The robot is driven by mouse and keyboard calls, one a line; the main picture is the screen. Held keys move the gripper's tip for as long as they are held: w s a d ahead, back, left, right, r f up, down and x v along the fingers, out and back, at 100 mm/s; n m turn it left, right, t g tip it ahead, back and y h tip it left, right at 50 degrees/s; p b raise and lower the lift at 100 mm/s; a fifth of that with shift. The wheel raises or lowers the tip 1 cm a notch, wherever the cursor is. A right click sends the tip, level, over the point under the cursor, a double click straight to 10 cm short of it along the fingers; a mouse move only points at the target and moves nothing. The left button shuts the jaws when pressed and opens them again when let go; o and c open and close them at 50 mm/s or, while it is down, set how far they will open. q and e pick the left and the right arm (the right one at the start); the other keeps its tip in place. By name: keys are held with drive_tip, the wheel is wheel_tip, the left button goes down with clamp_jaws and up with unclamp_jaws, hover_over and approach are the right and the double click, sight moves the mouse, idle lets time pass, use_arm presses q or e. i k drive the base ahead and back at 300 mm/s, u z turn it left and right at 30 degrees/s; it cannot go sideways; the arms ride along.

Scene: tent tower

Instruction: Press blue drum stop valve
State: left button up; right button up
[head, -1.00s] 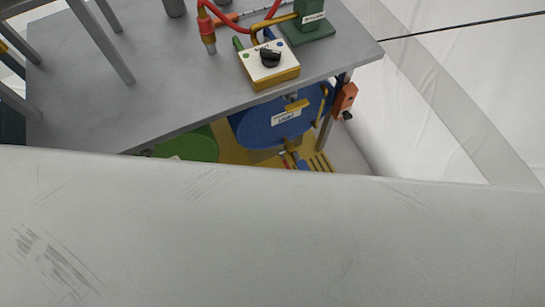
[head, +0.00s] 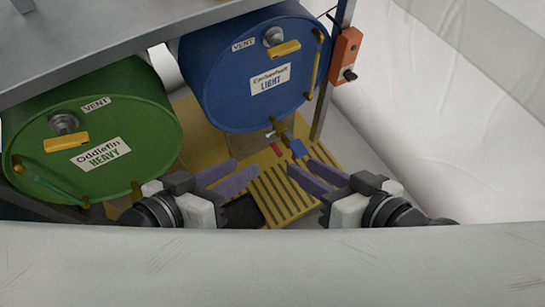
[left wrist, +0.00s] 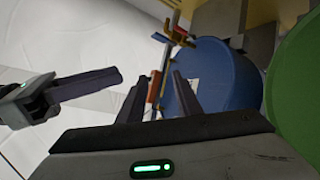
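The blue drum (head: 222,95) lies on its side under the grey shelf, its labelled end facing me. At its lower front is a small brass tap (head: 277,127) with a red piece (head: 275,149) and a blue piece (head: 298,148). The tap also shows in the left wrist view (left wrist: 178,38). My left gripper (head: 247,166) is open and empty, just left of and below the tap; its fingers stand apart in the left wrist view (left wrist: 158,85). My right gripper (head: 300,165) looks open and empty, just below the blue piece.
A green drum (head: 150,120) lies left of the blue one. An orange box (head: 346,48) with a black knob is on the post at right. A yellow slatted grate (head: 283,195) is below. A pale wall is at right; a pale edge crosses the near side.

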sight(267, 135)
drive_tip(key=k, duration=1.35)
drive_tip(key=z, duration=0.4)
drive_tip(key=i, duration=1.5)
drive_tip(key=u, duration=0.25)
